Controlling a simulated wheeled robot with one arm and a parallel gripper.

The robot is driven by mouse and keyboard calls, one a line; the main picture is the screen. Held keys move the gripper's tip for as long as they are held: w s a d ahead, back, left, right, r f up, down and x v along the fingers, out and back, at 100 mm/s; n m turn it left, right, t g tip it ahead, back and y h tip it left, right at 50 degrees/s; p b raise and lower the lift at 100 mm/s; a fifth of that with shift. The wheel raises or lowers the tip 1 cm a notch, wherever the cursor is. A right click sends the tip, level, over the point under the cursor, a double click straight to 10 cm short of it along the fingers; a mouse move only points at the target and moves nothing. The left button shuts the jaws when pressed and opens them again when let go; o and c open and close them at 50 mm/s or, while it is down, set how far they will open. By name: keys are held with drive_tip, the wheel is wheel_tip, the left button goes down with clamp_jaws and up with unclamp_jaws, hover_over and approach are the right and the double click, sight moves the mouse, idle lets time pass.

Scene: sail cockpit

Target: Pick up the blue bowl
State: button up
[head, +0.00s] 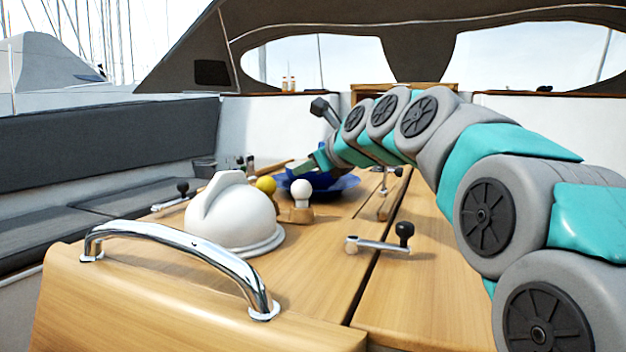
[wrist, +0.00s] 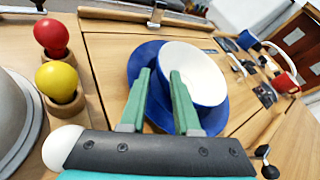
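The blue bowl (wrist: 200,70), white inside, sits on a blue plate (wrist: 138,68) on the wooden table. The plate also shows in the head view (head: 345,186), partly behind a white ball. My gripper (wrist: 160,73) is open, with two green fingers apart over the bowl's near left side. The left finger appears over the plate outside the bowl, and the right one overlaps the bowl's white inside. The bowl's rim lies between them in the picture. I cannot tell whether either finger touches. In the head view the gripper (head: 308,165) is small and low over the plate.
A white helmet (head: 228,218) stands left of the plate. A red ball (wrist: 51,37), a yellow ball (wrist: 57,82) and a white ball (head: 301,190) sit close by on wooden holders. A winch handle (head: 380,245) lies in front. Mugs (wrist: 286,82) stand beyond the bowl.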

drive_tip(key=x, duration=0.7)
drive_tip(key=shift+w+f, duration=0.1)
drive_tip(key=shift+w, duration=0.1)
clamp_jaws()
idle(1.3)
